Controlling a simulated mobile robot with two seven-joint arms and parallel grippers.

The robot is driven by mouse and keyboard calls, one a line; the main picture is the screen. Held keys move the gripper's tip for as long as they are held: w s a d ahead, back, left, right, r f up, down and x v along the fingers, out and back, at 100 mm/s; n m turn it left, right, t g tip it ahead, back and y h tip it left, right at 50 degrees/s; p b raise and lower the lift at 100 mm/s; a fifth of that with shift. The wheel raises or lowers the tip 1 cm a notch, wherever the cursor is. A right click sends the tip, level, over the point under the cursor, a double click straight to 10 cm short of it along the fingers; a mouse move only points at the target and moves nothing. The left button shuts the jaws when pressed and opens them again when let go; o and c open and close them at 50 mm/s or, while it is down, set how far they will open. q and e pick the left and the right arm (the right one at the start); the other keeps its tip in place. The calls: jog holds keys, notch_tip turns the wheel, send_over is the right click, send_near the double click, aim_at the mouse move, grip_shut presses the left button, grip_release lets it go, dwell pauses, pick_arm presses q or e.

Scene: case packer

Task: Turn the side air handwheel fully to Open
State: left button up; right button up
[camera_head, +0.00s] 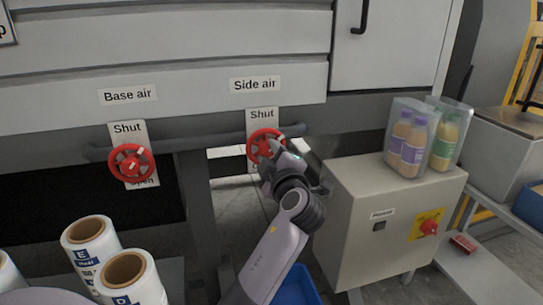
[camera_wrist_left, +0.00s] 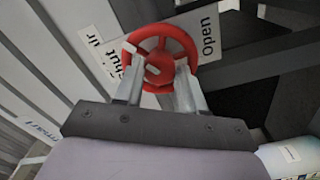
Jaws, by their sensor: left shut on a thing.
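The side air handwheel (camera_head: 255,141) is red and sits under the "Side air" label (camera_head: 255,85), on a white plate (camera_head: 262,114) reading "Shut" above it. In the left wrist view the handwheel (camera_wrist_left: 160,38) lies between "Shut" on the left and "Open" on the right. A white mark shows on its upper-left rim there. My left gripper (camera_head: 272,153) reaches the wheel from the lower right and hides part of it. In the wrist view its two fingers (camera_wrist_left: 159,78) are shut on the wheel's near part, around the hub. My right gripper is out of view.
A second red handwheel (camera_head: 131,163) sits under "Base air" at left. A grey pipe (camera_head: 210,143) runs behind both wheels. A beige cabinet (camera_head: 355,225) with bottle packs (camera_head: 409,140) on top stands close right of my arm. White film rolls (camera_head: 90,245) stand at lower left.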

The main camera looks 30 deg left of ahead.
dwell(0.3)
pick_arm(q)
jog(key=shift+f+m+b, duration=0.1)
jog(key=shift+m+b, duration=0.4)
jog(key=shift+m, duration=0.2)
jog(key=shift+m+b, duration=0.35)
jog(key=shift+m, duration=0.45)
jog(key=m, duration=0.4)
jog(key=shift+m+b, duration=0.3)
jog(key=m+p, duration=0.1)
jog(key=m, duration=0.3)
jog(key=shift+a+m, duration=0.1)
jog(key=shift+m, duration=0.2)
jog(key=m, duration=0.1)
jog(key=m+p, duration=0.1)
jog(key=m, duration=0.2)
jog(key=shift+s+r+p, duration=0.1)
jog(key=shift+r+p, duration=0.15)
jog(key=shift+p, duration=0.15)
jog(key=m+p, duration=0.2)
jog(key=m, duration=0.3)
jog(key=shift+p, duration=0.3)
jog(key=shift+m+p, duration=1.15)
jog(key=shift+m, duration=0.65)
